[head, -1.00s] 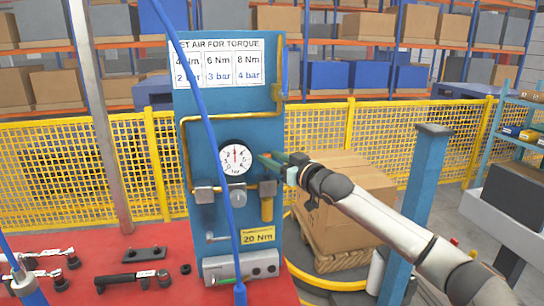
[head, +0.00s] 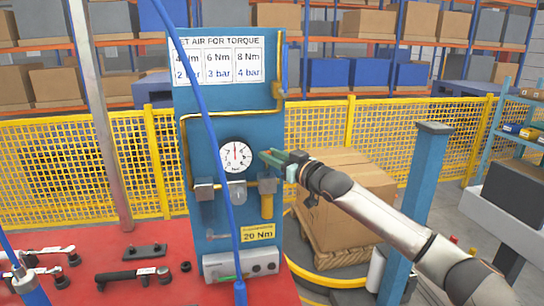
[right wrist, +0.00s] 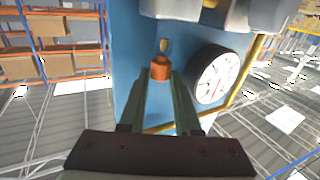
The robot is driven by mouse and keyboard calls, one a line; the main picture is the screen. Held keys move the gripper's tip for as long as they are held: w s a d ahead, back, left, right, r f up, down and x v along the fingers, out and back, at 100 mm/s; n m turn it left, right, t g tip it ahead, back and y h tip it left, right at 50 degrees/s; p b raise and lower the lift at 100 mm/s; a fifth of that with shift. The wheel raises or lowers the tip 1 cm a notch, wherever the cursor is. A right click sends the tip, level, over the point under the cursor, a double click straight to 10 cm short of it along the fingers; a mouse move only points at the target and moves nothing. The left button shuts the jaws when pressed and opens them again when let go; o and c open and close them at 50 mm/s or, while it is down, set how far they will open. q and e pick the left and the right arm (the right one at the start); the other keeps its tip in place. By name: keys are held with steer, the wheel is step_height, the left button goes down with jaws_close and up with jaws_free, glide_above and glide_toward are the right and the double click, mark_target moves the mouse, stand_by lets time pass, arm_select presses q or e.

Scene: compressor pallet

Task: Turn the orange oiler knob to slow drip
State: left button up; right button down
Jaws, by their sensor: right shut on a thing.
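The orange oiler knob (right wrist: 160,69) shows in the right wrist view, below a small brass-coloured piece on the blue panel. My right gripper (right wrist: 160,76) is shut on it, one finger on each side. In the head view the right gripper (head: 266,158) reaches in from the right beside the gauge, and the knob is hidden by its fingers. The blue panel (head: 205,130) carries a white pressure gauge (head: 236,154), which also shows in the right wrist view (right wrist: 216,76). I cannot read the knob's setting. My left gripper is not in view.
A blue hose (head: 212,130) hangs in front of the panel. Below the gauge are grey fittings (head: 205,190) and a brass cylinder (head: 267,205). Tools (head: 132,277) lie on the red table (head: 110,250). A cardboard box (head: 345,190) stands behind my right arm.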

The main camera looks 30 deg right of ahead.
steer(key=shift+f, duration=0.1)
steer(key=shift+a+f+m+h+b, duration=0.1)
steer(key=shift+a+m+h+b, duration=0.05)
steer(key=shift+m+h+b, duration=0.35)
steer(key=shift+w+a+m+g+h+b, duration=0.1)
steer(key=shift+a+m+g+h+b, duration=0.2)
steer(key=shift+m+h+b, duration=1.3)
steer(key=shift+a+m+g+h+b, duration=0.3)
steer(key=shift+m+h+b, duration=0.55)
steer(key=shift+h, duration=1.55)
steer(key=shift+w+a+m+g+h+b, duration=0.15)
steer(key=shift+m+g+h+b, duration=0.25)
steer(key=shift+m+h+b, duration=0.95)
steer(key=shift+s+h+p, duration=0.1)
steer(key=shift+h+p, duration=0.3)
steer(key=shift+h, duration=0.55)
steer(key=c, duration=0.9)
jaws_free()
